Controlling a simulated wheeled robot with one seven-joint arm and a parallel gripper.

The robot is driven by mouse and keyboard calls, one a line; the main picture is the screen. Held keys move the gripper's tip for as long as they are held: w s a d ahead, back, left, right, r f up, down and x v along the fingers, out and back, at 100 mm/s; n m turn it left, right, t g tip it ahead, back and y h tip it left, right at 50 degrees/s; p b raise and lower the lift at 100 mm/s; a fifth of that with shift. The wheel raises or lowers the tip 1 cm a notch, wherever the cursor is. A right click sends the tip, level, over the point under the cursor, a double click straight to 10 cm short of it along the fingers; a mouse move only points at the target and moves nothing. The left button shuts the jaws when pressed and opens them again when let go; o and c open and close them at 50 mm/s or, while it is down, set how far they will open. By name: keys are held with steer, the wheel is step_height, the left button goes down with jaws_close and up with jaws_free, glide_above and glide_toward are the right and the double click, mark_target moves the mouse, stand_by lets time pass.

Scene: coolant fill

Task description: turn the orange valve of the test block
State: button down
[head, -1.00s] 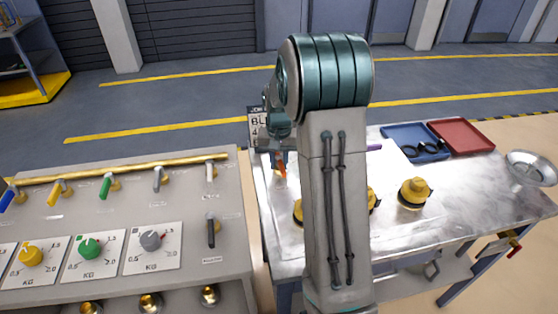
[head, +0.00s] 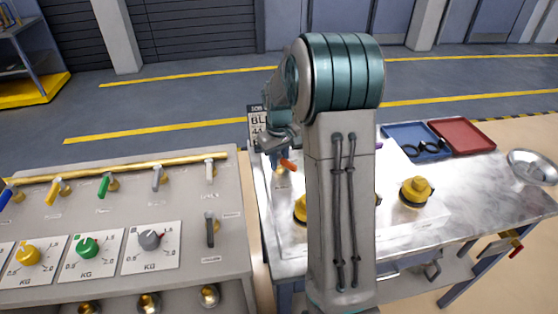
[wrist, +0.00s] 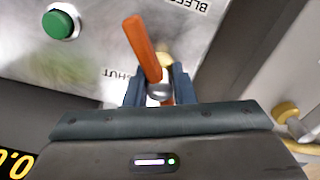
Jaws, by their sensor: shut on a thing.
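The orange valve handle (wrist: 143,48) is in the wrist view, slanting up and left from a silver hub on the test block's metal panel (wrist: 105,50). My gripper (wrist: 160,88) is shut on the orange handle near its hub end, with a dark finger on either side. In the head view the orange handle (head: 288,165) shows as a small slanted bar beside my gripper. My arm hides much of the test block there. In the wrist view, the word SHUT is printed left of the hub, and a partly cut-off label starting BLEE is above right.
A green button (wrist: 58,24) is on the panel's upper left. In the head view a grey console (head: 120,215) with levers and dials stands left of the metal table. Yellow caps (head: 416,192), a blue tray (head: 405,138) and a red tray (head: 460,137) are on the right.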

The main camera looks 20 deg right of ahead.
mark_target(279, 156)
steer(key=n, duration=0.5)
steer(key=shift+r+n, duration=0.1)
steer(key=shift+n, duration=0.2)
steer(key=n+p, duration=0.1)
steer(key=n, duration=0.3)
steer(key=shift+w+n, duration=0.1)
steer(key=shift+n, duration=0.6)
steer(key=c, duration=1.2)
jaws_free()
step_height(279, 156, up, 14)
